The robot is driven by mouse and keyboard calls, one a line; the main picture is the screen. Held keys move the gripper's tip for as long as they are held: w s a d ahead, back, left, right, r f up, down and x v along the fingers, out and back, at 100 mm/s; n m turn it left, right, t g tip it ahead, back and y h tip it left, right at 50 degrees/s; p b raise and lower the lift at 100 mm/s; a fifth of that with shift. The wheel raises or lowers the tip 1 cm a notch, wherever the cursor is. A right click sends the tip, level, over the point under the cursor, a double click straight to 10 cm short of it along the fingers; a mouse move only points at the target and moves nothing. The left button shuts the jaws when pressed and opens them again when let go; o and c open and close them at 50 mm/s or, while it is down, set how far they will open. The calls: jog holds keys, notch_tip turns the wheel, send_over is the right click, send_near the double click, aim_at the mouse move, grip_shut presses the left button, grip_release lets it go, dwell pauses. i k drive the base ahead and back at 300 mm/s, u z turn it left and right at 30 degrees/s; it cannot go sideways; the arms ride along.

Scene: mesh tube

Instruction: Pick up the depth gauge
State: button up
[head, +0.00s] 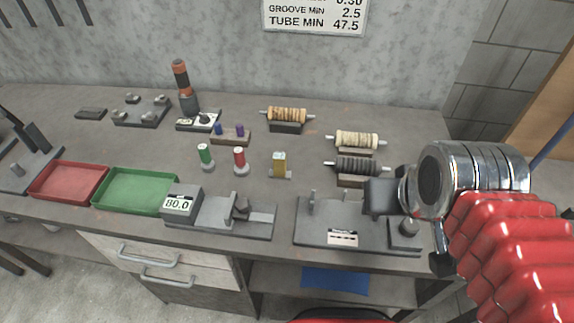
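My gripper (378,197) is at the right, above the grey fixture plate (320,236) with posts and a white label. Its dark end points left; the fingers are seen too poorly to tell open from shut, and no held object shows. No item is clearly marked as the depth gauge. Candidates are a small brass-coloured block (280,163) on a grey base mid-bench, and a white-faced device (204,119) on a dark base farther back. Both stand apart from my gripper.
A green-topped (205,153) and a red-topped gauge (239,157) stand mid-bench. Several rollers (357,139) rest on stands at right. Red (68,181) and green (133,191) trays lie left. A block reading 80.0 (181,202) sits at the front.

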aim_at(279, 171)
jog(key=z, duration=0.05)
jog(key=k, duration=1.55)
jog(key=u, duration=1)
jog(key=i, duration=1.65)
jog(key=u, duration=0.05)
